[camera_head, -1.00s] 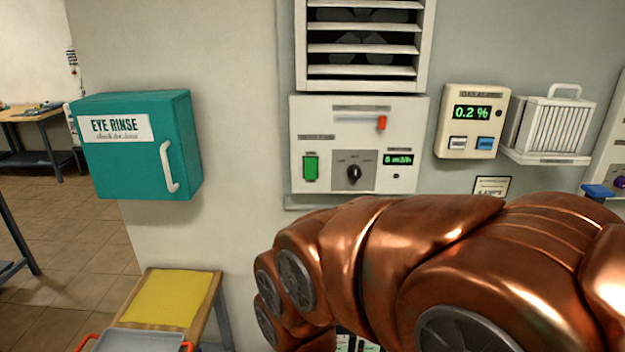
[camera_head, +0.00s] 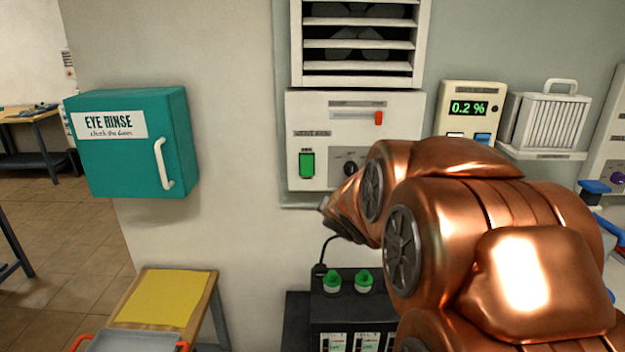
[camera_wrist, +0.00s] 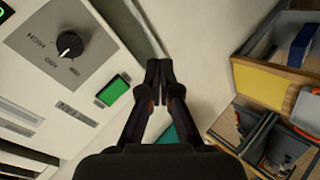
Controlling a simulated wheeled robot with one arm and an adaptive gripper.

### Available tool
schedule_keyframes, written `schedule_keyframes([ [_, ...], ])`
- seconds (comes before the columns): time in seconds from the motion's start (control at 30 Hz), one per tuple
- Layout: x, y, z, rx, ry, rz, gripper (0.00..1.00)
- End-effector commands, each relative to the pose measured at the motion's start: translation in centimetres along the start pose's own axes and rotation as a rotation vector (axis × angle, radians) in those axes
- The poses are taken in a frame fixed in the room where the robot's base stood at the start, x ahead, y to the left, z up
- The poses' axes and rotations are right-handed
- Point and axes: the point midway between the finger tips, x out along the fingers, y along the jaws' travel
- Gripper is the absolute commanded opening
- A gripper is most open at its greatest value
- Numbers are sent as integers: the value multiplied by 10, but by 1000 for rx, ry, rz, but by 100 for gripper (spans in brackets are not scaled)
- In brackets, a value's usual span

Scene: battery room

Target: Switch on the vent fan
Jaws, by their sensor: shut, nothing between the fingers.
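The vent fan (camera_head: 360,40) sits behind white louvres high on the wall. Its white control panel (camera_head: 400,104) is just below. The panel has a green rocker switch (camera_head: 307,165), a black rotary knob (camera_head: 350,168) and an orange-red slider tab (camera_head: 378,118). My arm covers the panel's lower right, including the small display. In the wrist view the green switch (camera_wrist: 114,90) and the knob (camera_wrist: 70,45) show clearly. My gripper (camera_wrist: 158,75) is shut and empty, beside the panel edge and apart from the switch in the picture. Its distance from the wall is unclear.
A teal eye rinse box (camera_head: 130,145) juts out at left. A gas meter (camera_head: 468,112) and a ribbed white unit (camera_head: 550,122) are at right. Below stand a black battery unit with green caps (camera_head: 332,282) and a yellow-topped stand (camera_head: 165,298).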

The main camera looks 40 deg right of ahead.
Motion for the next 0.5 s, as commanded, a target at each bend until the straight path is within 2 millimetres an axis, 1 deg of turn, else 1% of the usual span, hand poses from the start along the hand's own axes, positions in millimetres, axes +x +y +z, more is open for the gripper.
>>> schedule_keyframes([
  [0.03, 8, 13, 1, -36, 35, 30, 0],
  [0.1, 14, 29, -4, -97, 96, 69, 0],
  [0.2, 23, 48, -9, -184, 180, 116, 0],
  [0.33, 27, 66, -14, -297, 295, 172, 0],
  [0.5, 27, 74, -16, -432, 450, 225, 0],
])
